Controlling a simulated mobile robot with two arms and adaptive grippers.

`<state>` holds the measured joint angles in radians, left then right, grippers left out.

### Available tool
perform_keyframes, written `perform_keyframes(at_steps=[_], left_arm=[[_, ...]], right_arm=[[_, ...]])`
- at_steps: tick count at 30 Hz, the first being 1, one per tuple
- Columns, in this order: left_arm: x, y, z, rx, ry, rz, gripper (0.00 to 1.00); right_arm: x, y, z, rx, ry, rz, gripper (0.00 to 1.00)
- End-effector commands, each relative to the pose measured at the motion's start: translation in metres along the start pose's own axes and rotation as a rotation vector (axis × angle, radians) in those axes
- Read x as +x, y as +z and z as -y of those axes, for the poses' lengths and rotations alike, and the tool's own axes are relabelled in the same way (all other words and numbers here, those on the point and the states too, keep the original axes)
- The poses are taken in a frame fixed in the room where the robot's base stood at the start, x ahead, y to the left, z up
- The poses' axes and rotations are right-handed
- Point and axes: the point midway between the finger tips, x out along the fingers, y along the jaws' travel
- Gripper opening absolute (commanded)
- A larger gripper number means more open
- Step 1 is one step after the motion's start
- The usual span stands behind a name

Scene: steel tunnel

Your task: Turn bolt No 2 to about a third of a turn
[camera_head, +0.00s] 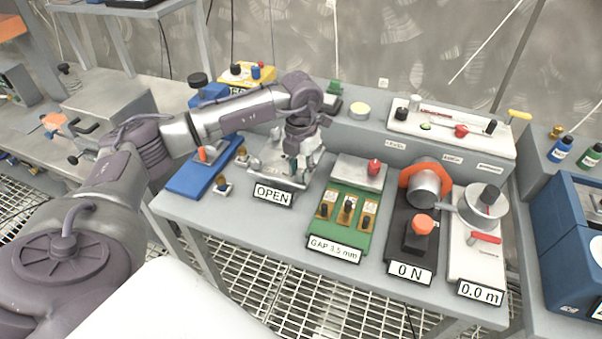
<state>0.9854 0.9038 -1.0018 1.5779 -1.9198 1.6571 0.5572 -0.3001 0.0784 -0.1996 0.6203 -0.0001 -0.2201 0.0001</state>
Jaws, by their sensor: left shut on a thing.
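My left gripper (302,165) points down over the grey metal device with the OPEN label (273,194). Its fingers are shut on a small part there, mostly hidden by the fingers and wrist; I cannot tell exactly what it is. To its right lies a green board (338,237) labelled GAP 3.5 mm. The board bears several brass plates with dark upright pieces, the middle one (347,211) standing apart from my gripper. No number 2 is readable, so I cannot tell which piece is bolt No 2. My right gripper is not in view.
A red knob (374,167) stands behind the brass plates. To the right are a black 0 N device with an orange knob (422,225) and a white 0.0 m device with a red handle (485,238). A blue plate (203,177) lies at the left, near small brass pieces.

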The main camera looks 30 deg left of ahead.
Motion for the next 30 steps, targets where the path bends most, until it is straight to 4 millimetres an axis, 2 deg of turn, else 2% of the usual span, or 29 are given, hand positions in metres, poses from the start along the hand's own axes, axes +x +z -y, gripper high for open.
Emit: perform_keyframes(at_steps=[3,15,30], left_arm=[[0.002,0.001,-0.001,0.109,0.000,0.004,0.00],[0.000,0.001,-0.001,0.428,0.002,0.004,0.00],[-0.001,0.001,-0.001,0.582,0.001,0.003,0.00]], right_arm=[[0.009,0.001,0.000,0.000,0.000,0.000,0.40],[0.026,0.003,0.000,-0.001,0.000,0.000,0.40],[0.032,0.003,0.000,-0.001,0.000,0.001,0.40]])
